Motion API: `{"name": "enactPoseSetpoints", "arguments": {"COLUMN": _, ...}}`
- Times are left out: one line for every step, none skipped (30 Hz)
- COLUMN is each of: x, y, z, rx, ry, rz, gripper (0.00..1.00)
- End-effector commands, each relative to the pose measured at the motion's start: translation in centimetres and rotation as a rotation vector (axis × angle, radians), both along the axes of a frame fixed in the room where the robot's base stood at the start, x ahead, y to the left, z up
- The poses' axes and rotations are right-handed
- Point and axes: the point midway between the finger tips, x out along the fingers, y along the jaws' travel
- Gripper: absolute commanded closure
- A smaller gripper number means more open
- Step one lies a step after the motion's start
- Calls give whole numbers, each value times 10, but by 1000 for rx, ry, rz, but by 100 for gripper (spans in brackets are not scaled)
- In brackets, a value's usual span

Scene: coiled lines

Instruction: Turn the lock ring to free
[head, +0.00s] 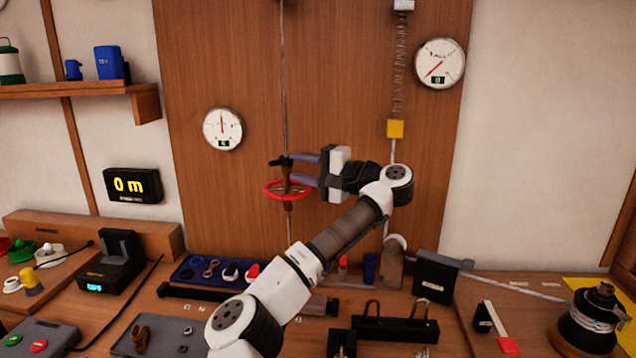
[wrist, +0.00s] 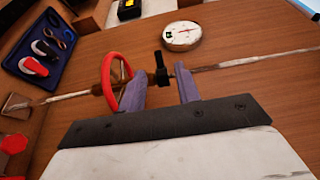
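A red spoked ring (head: 287,190) sits around a brown body on the vertical line in front of the wood panel. It looks like the lock ring. It also shows in the wrist view (wrist: 108,68), beside the left finger and partly hidden by it. A black piece (head: 282,161) sits on the same line just above the ring, and shows between the fingers in the wrist view (wrist: 161,70). My gripper (head: 305,170) is open, one finger above the other, at the line. Nothing looks clamped between the fingers. Whether a finger touches the ring, I cannot tell.
A round dial (head: 223,129) hangs left of the line. A spring with a yellow block (head: 395,128) hangs on the right, with another dial (head: 440,63). A display (head: 133,186) reads 0 m. The bench below holds a blue tray (head: 190,271) and several fixtures.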

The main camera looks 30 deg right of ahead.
Motion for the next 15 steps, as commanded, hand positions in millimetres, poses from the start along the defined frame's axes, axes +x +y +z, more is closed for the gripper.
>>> {"name": "enactPoseSetpoints", "arguments": {"x": -8, "y": -8, "z": -9, "rx": -5, "ry": 5, "rz": -6, "gripper": 67}}
{"name": "enactPoseSetpoints", "arguments": {"x": -13, "y": -11, "z": -9, "rx": -4, "ry": 6, "rz": -5, "gripper": 67}}
{"name": "enactPoseSetpoints", "arguments": {"x": -18, "y": -13, "z": -9, "rx": -5, "ry": 7, "rz": -3, "gripper": 67}}
{"name": "enactPoseSetpoints", "arguments": {"x": -21, "y": -16, "z": -7, "rx": -4, "ry": 6, "rz": -4, "gripper": 67}}
{"name": "enactPoseSetpoints", "arguments": {"x": -24, "y": -18, "z": -6, "rx": -4, "ry": 4, "rz": -4, "gripper": 67}}
{"name": "enactPoseSetpoints", "arguments": {"x": -27, "y": -20, "z": -5, "rx": -4, "ry": 4, "rz": -4, "gripper": 67}}
{"name": "enactPoseSetpoints", "arguments": {"x": -29, "y": -22, "z": -5, "rx": -4, "ry": 4, "rz": -4, "gripper": 67}}
{"name": "enactPoseSetpoints", "arguments": {"x": -31, "y": -22, "z": -5, "rx": -2, "ry": 5, "rz": -3, "gripper": 67}}
{"name": "enactPoseSetpoints", "arguments": {"x": -33, "y": -23, "z": -4, "rx": -2, "ry": 5, "rz": -2, "gripper": 67}}
{"name": "enactPoseSetpoints", "arguments": {"x": -34, "y": -24, "z": -4, "rx": -2, "ry": 5, "rz": -1, "gripper": 67}}
{"name": "enactPoseSetpoints", "arguments": {"x": -35, "y": -25, "z": -3, "rx": -1, "ry": 4, "rz": 0, "gripper": 67}}
{"name": "enactPoseSetpoints", "arguments": {"x": -36, "y": -25, "z": -3, "rx": -1, "ry": 4, "rz": 1, "gripper": 67}}
{"name": "enactPoseSetpoints", "arguments": {"x": -37, "y": -25, "z": -3, "rx": -1, "ry": 4, "rz": 1, "gripper": 67}}
{"name": "enactPoseSetpoints", "arguments": {"x": -37, "y": -25, "z": -2, "rx": -1, "ry": 4, "rz": 1, "gripper": 67}}
{"name": "enactPoseSetpoints", "arguments": {"x": -37, "y": -25, "z": -2, "rx": -1, "ry": 4, "rz": 2, "gripper": 67}}
